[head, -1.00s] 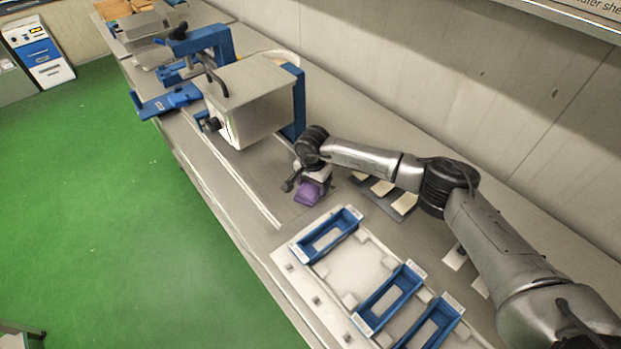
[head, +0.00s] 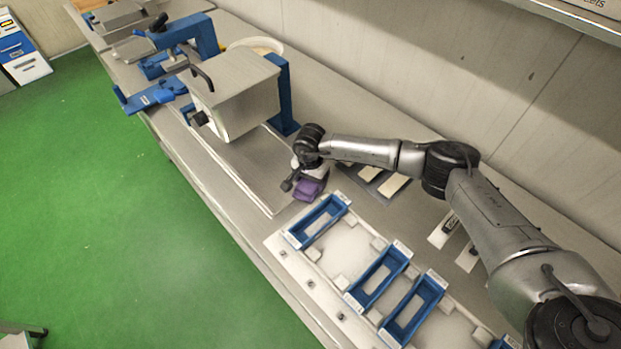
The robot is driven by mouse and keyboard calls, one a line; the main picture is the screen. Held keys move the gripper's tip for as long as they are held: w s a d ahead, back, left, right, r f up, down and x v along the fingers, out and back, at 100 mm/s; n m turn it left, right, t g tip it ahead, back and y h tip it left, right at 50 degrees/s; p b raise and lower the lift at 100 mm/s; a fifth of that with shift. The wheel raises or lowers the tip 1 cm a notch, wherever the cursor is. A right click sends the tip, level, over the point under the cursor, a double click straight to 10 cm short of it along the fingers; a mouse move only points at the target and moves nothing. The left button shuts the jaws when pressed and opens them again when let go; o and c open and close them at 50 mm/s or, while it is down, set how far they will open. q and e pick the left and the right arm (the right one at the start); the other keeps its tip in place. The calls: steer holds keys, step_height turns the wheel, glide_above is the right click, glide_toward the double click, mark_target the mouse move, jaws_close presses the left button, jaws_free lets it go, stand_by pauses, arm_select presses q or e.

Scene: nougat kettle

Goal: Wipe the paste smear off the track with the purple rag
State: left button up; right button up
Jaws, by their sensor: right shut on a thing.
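The purple rag (head: 309,189) is in my right gripper (head: 303,182), which is shut on it. The gripper holds the rag low over the bench, near the right end of the track (head: 240,172) in front of the metal kettle box. I cannot tell whether the rag touches the surface. No paste smear can be made out on the visible part of the track; the gripper and rag hide part of that area. My left gripper is not in view.
The metal box (head: 233,95) in a blue frame stands left of my right gripper. A white rack (head: 290,262) with blue trays (head: 378,278) lies just in front. Pale blocks on a dark plate (head: 372,190) lie behind the gripper. Green floor lies beyond the bench edge.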

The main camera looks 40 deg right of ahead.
steer(key=shift+r+p, duration=1.25)
steer(key=shift+r, duration=0.75)
step_height(320, 180, up, 2)
steer(key=shift+p, duration=0.55)
steer(key=shift+r+p, duration=0.9)
steer(key=shift+r, duration=0.65)
steer(key=shift+f, duration=0.1)
